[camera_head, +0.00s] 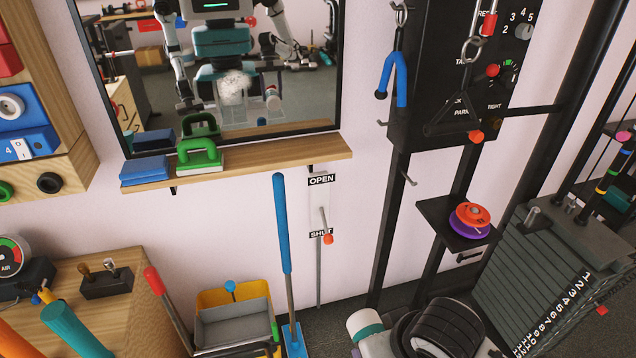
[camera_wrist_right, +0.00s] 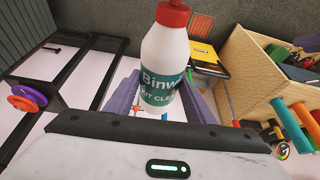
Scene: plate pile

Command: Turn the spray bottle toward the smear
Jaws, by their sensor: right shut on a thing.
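A whitish, cloudy smear (camera_head: 233,86) is on the mirror (camera_head: 150,60) above the wooden ledge. The white spray bottle (camera_wrist_right: 165,55) has a teal label and a red top. In the right wrist view it is between the fingers of my right gripper (camera_wrist_right: 160,100), which is shut on it. The red top is cut off by the upper picture edge. The floor is at the top of that view, so the camera is turned over. A bottle reflection shows in the mirror, right of the smear.
A green-handled block (camera_head: 200,155) and a blue block (camera_head: 145,169) lie on the ledge (camera_head: 250,156). A blue-handled tool (camera_head: 282,225) stands below, beside a yellow bucket (camera_head: 215,297). A black rack with hooks (camera_head: 440,110) and a weight stack (camera_head: 540,270) stand to the right.

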